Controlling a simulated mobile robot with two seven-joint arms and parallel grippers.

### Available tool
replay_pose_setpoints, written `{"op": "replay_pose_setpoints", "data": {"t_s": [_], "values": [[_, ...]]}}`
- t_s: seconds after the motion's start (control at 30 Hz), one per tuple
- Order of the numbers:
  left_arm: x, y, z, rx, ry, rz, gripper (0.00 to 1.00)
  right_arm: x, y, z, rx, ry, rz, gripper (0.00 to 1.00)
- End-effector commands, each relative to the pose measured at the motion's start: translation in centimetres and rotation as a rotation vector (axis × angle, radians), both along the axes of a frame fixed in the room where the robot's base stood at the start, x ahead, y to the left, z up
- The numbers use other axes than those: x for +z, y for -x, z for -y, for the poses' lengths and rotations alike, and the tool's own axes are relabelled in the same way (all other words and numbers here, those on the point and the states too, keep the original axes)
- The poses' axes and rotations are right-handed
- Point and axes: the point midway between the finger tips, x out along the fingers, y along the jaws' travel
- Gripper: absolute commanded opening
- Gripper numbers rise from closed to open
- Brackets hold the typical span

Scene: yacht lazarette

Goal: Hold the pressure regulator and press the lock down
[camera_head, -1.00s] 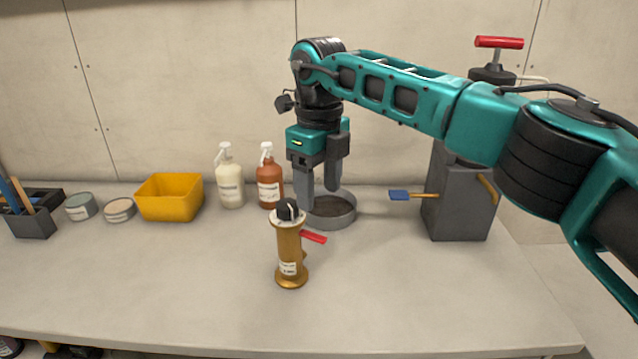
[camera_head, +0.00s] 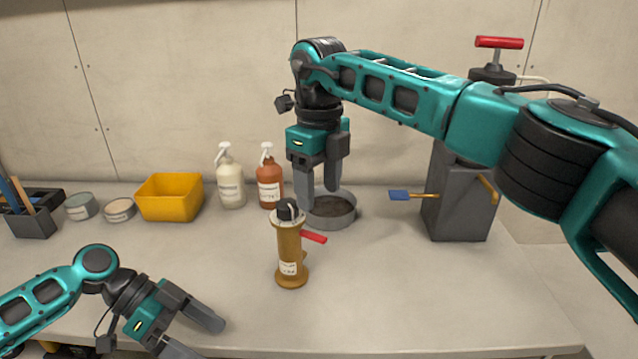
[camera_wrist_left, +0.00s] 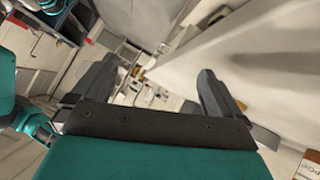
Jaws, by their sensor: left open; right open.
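The pressure regulator (camera_head: 289,255) is a brass-coloured upright cylinder with a round foot, a white label and a black cap on top. It stands on the bench, and a red lever (camera_head: 313,237), possibly the lock, sticks out to its right. My right gripper (camera_head: 319,196) is open and points down above and just behind the regulator's top; I cannot tell whether it touches. My left gripper (camera_head: 206,335) is open and empty, low at the front left, apart from the regulator. Its two fingers (camera_wrist_left: 158,90) also show in the left wrist view, with nothing between them.
A grey round dish (camera_head: 345,220) sits behind the regulator. Two pump bottles (camera_head: 230,185), a yellow bin (camera_head: 168,197), two tins (camera_head: 119,210) and a tool holder (camera_head: 36,222) line the back left. The front right bench is clear.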

Motion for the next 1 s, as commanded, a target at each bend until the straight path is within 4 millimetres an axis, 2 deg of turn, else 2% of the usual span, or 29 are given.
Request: {"op": "replay_pose_setpoints", "data": {"t_s": [0.1,0.3,0.5,0.6,0.8,1.0], "values": [[0.4,-2.6,2.0,0.043,0.016,0.094,1.0,0.0,0.0,0.0,0.0,0.0,0.0,0.64],[1.7,-7.9,4.7,0.183,0.044,0.268,1.0,0.0,0.0,0.0,0.0,0.0,0.0,0.64],[2.7,-12.4,5.2,0.376,0.065,0.384,1.0,0.0,0.0,0.0,0.0,0.0,0.0,0.64],[2.7,-13.6,4.9,0.446,0.067,0.408,1.0,0.0,0.0,0.0,0.0,0.0,0.0,0.64],[2.6,-14.8,4.6,0.507,0.064,0.426,1.0,0.0,0.0,0.0,0.0,0.0,0.0,0.64],[1.7,-15.7,6.0,0.507,0.064,0.426,1.0,0.0,0.0,0.0,0.0,0.0,0.0,0.64]]}}
